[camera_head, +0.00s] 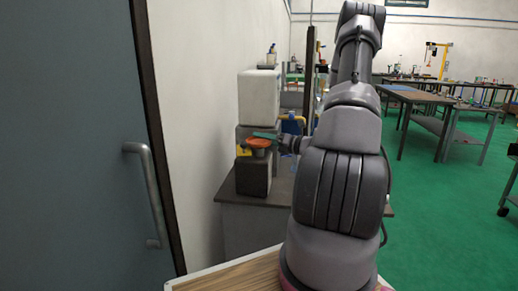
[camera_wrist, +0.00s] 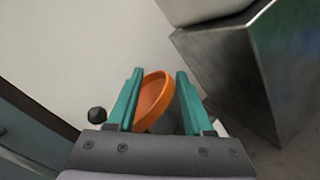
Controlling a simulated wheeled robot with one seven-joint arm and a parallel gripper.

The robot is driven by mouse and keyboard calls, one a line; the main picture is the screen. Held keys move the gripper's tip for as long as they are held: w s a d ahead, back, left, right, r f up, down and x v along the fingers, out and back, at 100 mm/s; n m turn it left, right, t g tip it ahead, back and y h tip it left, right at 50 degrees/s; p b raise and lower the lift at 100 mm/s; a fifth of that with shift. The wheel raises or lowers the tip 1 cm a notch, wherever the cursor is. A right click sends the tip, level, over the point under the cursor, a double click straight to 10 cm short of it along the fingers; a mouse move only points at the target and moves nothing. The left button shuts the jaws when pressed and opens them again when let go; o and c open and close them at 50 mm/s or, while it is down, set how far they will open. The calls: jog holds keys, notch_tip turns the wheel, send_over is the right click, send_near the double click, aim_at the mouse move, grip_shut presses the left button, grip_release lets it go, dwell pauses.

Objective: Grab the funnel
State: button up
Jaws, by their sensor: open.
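An orange funnel (camera_head: 259,143) sits on top of a dark block (camera_head: 253,176) on the grey workbench, in front of a white machine. In the wrist view the funnel (camera_wrist: 154,98) shows its round rim between the two teal fingers of my gripper (camera_wrist: 158,92). The rim is near the left finger, with a gap to the right finger. I cannot tell whether the left finger touches it. My gripper is open. In the head view its teal finger (camera_head: 265,135) is just above the funnel. The funnel's lower part is hidden in the wrist view.
A yellow item (camera_head: 243,150) is beside the funnel. A grey door (camera_head: 70,140) with a handle is at the left. Open green floor (camera_head: 430,220) lies at the right.

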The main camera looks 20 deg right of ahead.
grip_shut()
dwell(0.3)
